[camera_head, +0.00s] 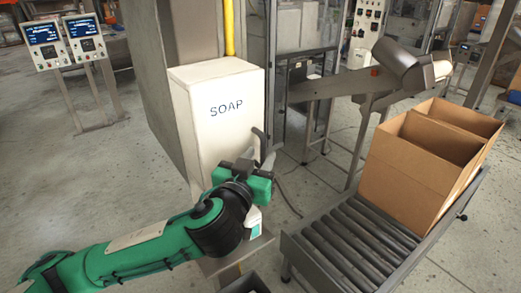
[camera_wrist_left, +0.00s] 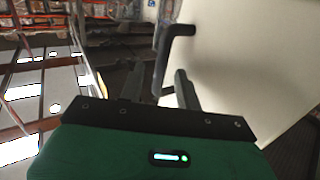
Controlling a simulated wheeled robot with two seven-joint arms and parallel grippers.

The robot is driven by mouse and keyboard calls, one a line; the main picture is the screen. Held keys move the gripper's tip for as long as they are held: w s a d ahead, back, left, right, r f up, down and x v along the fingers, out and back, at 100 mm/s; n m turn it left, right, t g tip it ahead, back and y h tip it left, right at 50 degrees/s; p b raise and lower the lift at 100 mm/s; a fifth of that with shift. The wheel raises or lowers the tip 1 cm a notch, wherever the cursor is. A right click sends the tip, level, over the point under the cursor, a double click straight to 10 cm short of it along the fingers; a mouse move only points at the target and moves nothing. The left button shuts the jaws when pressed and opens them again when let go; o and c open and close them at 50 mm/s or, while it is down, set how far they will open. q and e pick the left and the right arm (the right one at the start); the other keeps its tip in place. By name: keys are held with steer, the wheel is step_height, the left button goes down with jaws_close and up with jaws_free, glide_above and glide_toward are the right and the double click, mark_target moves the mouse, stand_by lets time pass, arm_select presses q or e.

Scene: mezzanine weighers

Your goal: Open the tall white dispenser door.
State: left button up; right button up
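The tall white dispenser (camera_head: 215,110) stands left of centre in the head view, with SOAP on its front door, which looks closed. A dark bar handle (camera_head: 259,143) sits at the door's right edge. It also shows in the wrist view (camera_wrist_left: 174,42), beside the pale door face (camera_wrist_left: 235,60). My left gripper (camera_head: 260,165) is at the handle's lower end. In the wrist view its fingers (camera_wrist_left: 160,88) are apart, with the handle's lower end between or just beyond them. Contact cannot be told. My right gripper is not in view.
A roller conveyor (camera_head: 345,245) with open cardboard boxes (camera_head: 420,165) stands to the right. A yellow pipe (camera_head: 229,28) rises behind the dispenser. Two display stands (camera_head: 65,42) are at the back left. Bare floor (camera_head: 90,185) lies left of the dispenser.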

arm_select(q)
steer(key=shift+w+d, duration=0.25)
steer(key=shift+w, duration=0.4)
jaws_close()
steer(key=shift+s, duration=0.1)
